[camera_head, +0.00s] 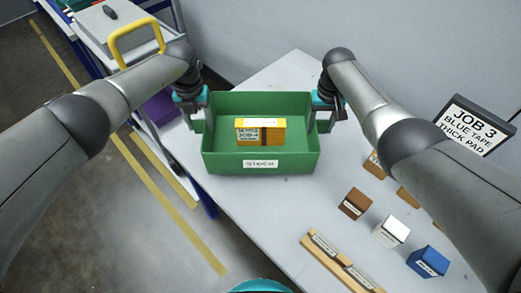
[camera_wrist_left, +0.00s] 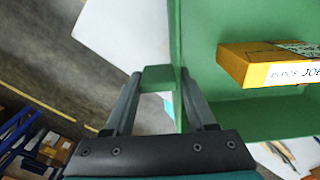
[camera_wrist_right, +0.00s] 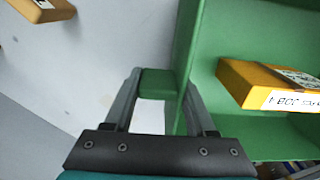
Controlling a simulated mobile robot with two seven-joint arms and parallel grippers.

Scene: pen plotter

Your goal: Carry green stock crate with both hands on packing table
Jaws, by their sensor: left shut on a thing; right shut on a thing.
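The green stock crate (camera_head: 222,160) has a white STOCK label on its front wall. It is at the left end of the packing table (camera_head: 265,215), its left part reaching past the table's edge. A yellow box (camera_head: 247,133) with a printed label lies inside it. My left gripper (camera_head: 197,122) is shut on the crate's left handle, which also shows in the left wrist view (camera_wrist_left: 157,78). My right gripper (camera_head: 326,118) is shut on the right handle, also seen in the right wrist view (camera_wrist_right: 157,82). I cannot tell whether the crate's bottom touches the table.
Brown (camera_head: 355,203), white (camera_head: 391,231) and blue (camera_head: 428,261) blocks stand at the table's right. A wooden rack (camera_head: 340,262) lies at the front. A JOB 3 sign (camera_head: 472,128) stands far right. A cart with a yellow handle (camera_head: 135,38) is at the upper left.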

